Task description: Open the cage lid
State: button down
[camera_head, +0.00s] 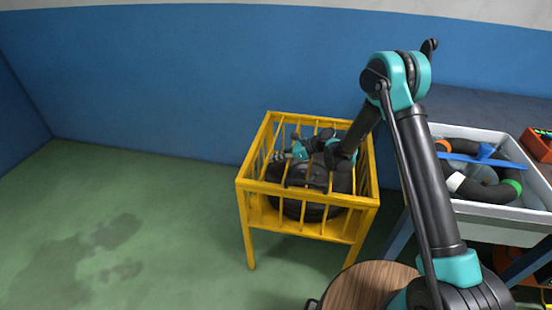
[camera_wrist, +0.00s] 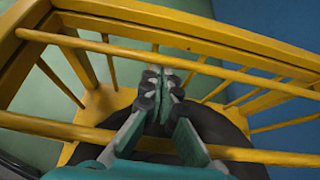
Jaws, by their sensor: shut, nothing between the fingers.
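A yellow barred cage (camera_head: 359,208) stands on legs on the green floor, left of my arm. Yellow bars also cross the wrist view (camera_wrist: 240,76). I cannot clearly make out the lid as a part apart from the top frame, nor its hinge or latch. A black rounded thing (camera_head: 293,207) is inside the cage, partly behind the bars. It shows dark below my fingers in the wrist view (camera_wrist: 222,128). My gripper (camera_wrist: 163,76) is shut and empty, its tips by a long upper bar. In the head view my gripper (camera_head: 298,150) is at the cage top; contact is unclear.
A grey table (camera_head: 462,103) at the right holds a white tray (camera_head: 509,219) with black curved pipes and a blue part. A red crate (camera_head: 540,143) is beside it. A round wooden top (camera_head: 363,287) is in front. The floor left is free; a blue wall is behind.

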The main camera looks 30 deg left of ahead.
jog(key=w+r+m+g, duration=0.1)
jog(key=w+r, duration=0.1)
jog(key=r, duration=0.6)
jog(key=w+a+r+m+g, duration=0.1)
jog(key=w+r+m+g, duration=0.1)
jog(key=r, duration=0.7)
jog(key=shift+w+g, duration=0.3)
jog(key=shift+w, duration=0.05)
